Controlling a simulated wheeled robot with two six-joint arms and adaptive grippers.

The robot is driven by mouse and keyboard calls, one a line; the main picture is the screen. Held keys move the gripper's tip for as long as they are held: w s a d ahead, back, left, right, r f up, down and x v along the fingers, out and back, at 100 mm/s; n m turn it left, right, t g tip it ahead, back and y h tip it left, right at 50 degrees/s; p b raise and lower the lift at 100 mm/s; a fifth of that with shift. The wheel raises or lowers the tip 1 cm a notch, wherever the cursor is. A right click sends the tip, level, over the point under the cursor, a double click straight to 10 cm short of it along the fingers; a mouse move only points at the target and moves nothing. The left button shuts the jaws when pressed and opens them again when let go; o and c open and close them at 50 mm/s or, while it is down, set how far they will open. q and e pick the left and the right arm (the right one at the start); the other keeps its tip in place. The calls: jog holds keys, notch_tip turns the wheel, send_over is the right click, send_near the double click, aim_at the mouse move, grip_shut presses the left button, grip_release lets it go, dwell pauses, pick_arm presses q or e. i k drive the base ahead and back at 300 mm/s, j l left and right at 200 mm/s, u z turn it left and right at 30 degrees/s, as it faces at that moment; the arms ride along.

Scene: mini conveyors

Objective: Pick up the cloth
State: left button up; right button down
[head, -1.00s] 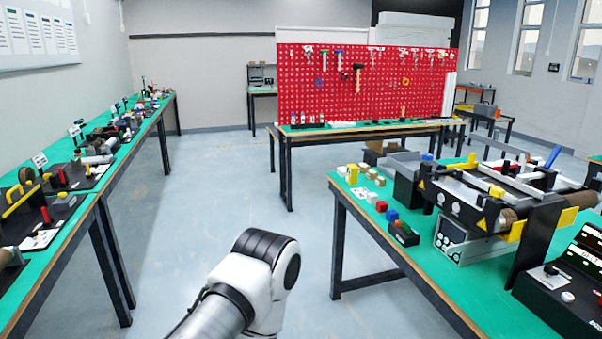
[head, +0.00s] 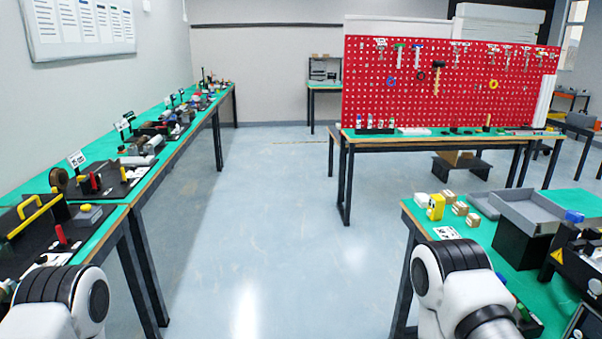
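I cannot make out a cloth for certain in the head view. A flat whitish item (head: 413,131) lies on the green-topped table in front of the red pegboard, too small to tell what it is. A link of my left arm shows at the bottom left and a link of my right arm at the bottom right. Neither gripper is in the picture.
A long green workbench (head: 168,150) with several devices runs along the left wall. The red pegboard (head: 400,105) with hanging tools stands at the back right. A right-hand table holds small boxes, a yellow item (head: 436,207) and a grey tray (head: 535,212). The floor (head: 270,220) between is clear.

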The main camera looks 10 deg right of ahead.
aim_at(421, 198)
jog(key=i+z, duration=0.15)
jog(key=i, duration=0.35)
jog(key=i+z, duration=0.1)
jog(key=i, duration=0.35)
jog(key=i+j+z, duration=0.15)
jog(key=i, duration=0.35)
jog(key=i+j+z, duration=0.1)
jog(key=i, duration=0.35)
jog(key=i+j+z, duration=0.15)
jog(key=i, duration=0.35)
jog(key=i+j+z, duration=0.1)
jog(key=i+j, duration=0.15)
jog(key=i, duration=0.2)
